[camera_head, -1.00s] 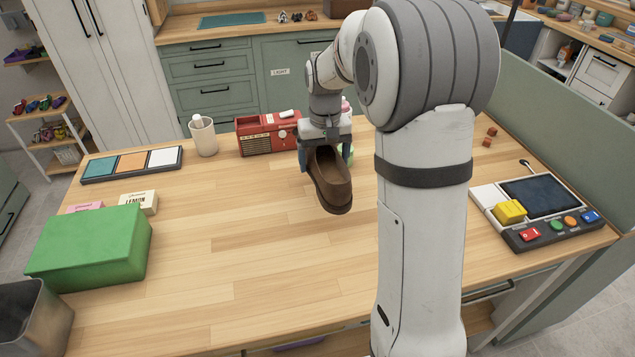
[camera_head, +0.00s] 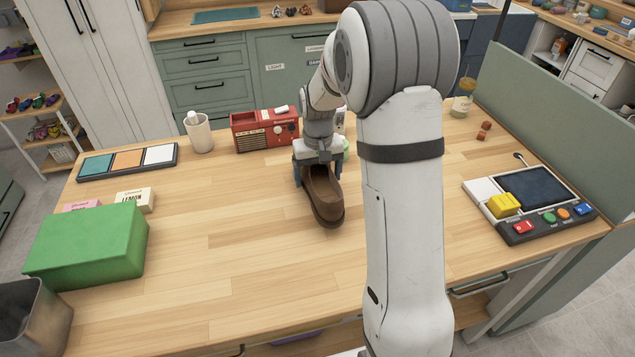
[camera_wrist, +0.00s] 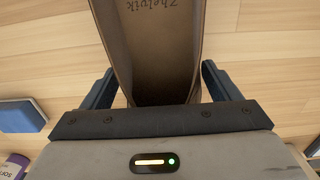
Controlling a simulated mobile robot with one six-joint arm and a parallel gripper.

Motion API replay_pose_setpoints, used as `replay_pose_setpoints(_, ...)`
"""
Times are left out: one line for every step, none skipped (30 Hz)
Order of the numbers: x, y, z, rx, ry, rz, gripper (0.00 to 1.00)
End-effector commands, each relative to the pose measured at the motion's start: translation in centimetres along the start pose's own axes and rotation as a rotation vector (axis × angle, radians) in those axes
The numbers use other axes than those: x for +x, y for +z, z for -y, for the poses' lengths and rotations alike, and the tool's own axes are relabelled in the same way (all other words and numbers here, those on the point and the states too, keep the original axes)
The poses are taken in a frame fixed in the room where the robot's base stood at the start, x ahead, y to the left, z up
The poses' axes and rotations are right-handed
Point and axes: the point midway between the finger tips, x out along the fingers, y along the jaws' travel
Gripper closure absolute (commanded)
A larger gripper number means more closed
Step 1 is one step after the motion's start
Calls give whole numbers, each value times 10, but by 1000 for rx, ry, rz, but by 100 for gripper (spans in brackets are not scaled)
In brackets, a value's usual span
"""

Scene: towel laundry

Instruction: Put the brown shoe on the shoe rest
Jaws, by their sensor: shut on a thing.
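The brown shoe (camera_head: 325,205) is between the fingers of my gripper (camera_head: 312,177), over the middle of the wooden table in the head view. Its toe points toward the front of the table. I cannot tell whether its sole touches the wood. In the wrist view the open inside of the shoe (camera_wrist: 158,48), with lettering on the insole, lies between the two dark fingers of my gripper (camera_wrist: 160,85). My gripper is shut on the heel end. I cannot pick out the shoe rest for certain in these views.
A red radio (camera_head: 262,131), white cup (camera_head: 199,133) and three-colour tray (camera_head: 82,178) stand along the table's back. A green box (camera_head: 88,245) is at left, a control panel (camera_head: 525,229) at right. The wooden table (camera_head: 225,270) is clear at front centre.

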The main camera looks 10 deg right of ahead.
Motion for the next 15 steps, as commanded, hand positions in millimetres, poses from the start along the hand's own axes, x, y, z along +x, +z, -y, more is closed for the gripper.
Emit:
replay_pose_setpoints(6,0,0,0,0,1,51)
replay_pose_setpoints(10,0,0,0,0,2,51)
replay_pose_setpoints(16,0,0,1,0,3,51)
replay_pose_setpoints(20,0,0,1,0,3,51)
replay_pose_setpoints(24,0,0,1,0,3,51)
replay_pose_setpoints(29,0,0,1,0,1,51)
replay_pose_setpoints(31,0,0,1,0,1,51)
replay_pose_setpoints(32,0,-1,1,0,1,51)
replay_pose_setpoints(32,0,-1,1,0,0,51)
replay_pose_setpoints(32,0,-1,1,0,-1,51)
replay_pose_setpoints(32,0,-1,1,0,-1,51)
replay_pose_setpoints(32,0,-1,1,0,-1,51)
replay_pose_setpoints(32,0,-1,1,0,-1,51)
replay_pose_setpoints(32,0,-1,1,0,-1,51)
replay_pose_setpoints(33,0,-1,2,0,-1,51)
